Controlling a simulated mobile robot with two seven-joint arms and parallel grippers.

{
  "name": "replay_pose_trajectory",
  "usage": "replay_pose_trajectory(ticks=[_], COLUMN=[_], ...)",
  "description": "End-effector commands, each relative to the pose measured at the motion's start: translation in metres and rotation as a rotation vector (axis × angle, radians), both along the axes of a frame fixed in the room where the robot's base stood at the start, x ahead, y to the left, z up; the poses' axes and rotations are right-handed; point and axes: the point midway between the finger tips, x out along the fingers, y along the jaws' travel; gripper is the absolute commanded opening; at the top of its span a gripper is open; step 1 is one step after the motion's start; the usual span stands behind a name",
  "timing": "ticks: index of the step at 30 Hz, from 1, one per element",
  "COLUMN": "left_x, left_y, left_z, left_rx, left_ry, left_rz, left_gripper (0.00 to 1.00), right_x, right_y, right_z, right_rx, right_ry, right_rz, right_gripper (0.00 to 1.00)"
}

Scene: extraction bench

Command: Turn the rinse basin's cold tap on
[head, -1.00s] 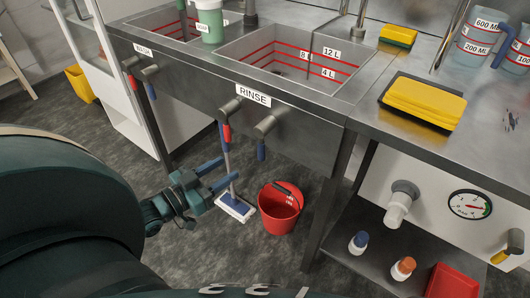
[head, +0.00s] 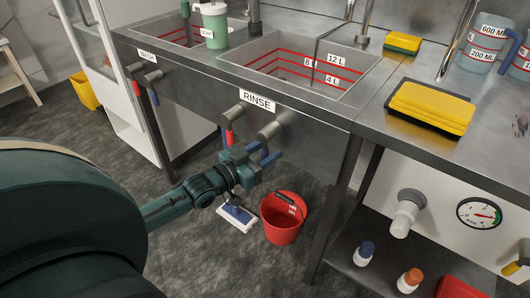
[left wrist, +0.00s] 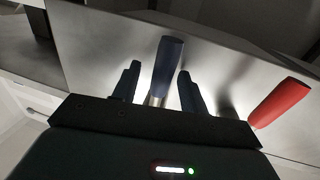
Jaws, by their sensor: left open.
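The rinse basin (head: 340,118) has a white RINSE label (head: 257,99) on its steel front. Below the label are a tap with a red handle (head: 229,137) and, to its right, the cold tap (head: 270,132). The cold tap's blue handle (left wrist: 168,62) hangs down. My left gripper (head: 263,153) is open at this handle. In the left wrist view the blue handle stands between my two spread fingers (left wrist: 158,88), with gaps on both sides, and the red handle (left wrist: 280,102) lies to the right. My right gripper is not in view.
The table leg and lower shelf (head: 375,274) are to the right.

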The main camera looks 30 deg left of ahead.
Motion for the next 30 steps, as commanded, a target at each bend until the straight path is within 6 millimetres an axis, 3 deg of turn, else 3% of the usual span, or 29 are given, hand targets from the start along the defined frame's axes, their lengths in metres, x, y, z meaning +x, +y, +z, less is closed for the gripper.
replay_pose_trajectory(ticks=[7, 23, 30], left_x=[0.0005, 0.0001, 0.0], left_y=[-0.0002, -0.0001, -0.0002], left_z=[-0.0002, -0.0003, -0.0003], left_rx=[0.0, 0.0, 0.001], left_ry=[0.001, 0.001, 0.001], left_rz=[0.0, 0.0, 0.0], left_gripper=[0.43, 0.0, 0.0], right_x=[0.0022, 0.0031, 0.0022], right_y=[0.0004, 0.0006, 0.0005], right_z=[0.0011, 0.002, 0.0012], right_rx=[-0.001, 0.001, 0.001], right_ry=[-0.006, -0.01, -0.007], right_rz=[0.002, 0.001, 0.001], right_gripper=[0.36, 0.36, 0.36])
